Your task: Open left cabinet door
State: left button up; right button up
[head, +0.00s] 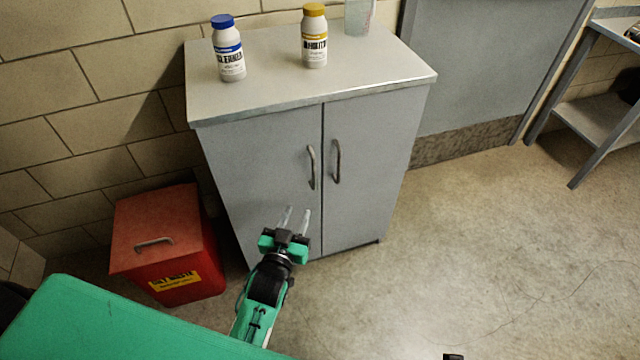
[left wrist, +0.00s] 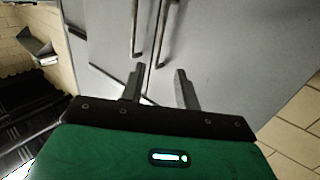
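The grey cabinet has two closed doors with a thin vertical seam between them. The left cabinet door (head: 260,165) has a curved metal handle (head: 311,167) near the seam. The right door (head: 370,165) has a matching handle (head: 336,162). My left gripper (head: 296,212) is in front of the left door, below its handle in the picture, with its fingers apart and nothing between them. In the left wrist view the open fingers (left wrist: 158,72) point toward the doors, and two handles show beyond the fingertips, not touching them.
A blue-capped bottle (head: 228,50), a yellow-capped bottle (head: 314,38) and a clear container (head: 358,17) stand on the cabinet top. A red bin (head: 190,255) stands on the floor left of the cabinet. A metal shelf (head: 590,105) is far right.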

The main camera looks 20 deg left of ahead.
aim_at(313, 173)
pick_arm(q)
jog(key=w, duration=1.3)
jog(key=shift+w+r+b, duration=0.1)
jog(key=shift+r+b, duration=0.05)
jog(key=shift+b, duration=0.2)
jog(key=shift+w, duration=0.35)
pick_arm(e)
notch_tip(313, 173, up, 2)
jog(key=shift+r, duration=0.2)
pick_arm(q)
grip_shut()
pick_arm(e)
jog(key=shift+f, duration=0.2)
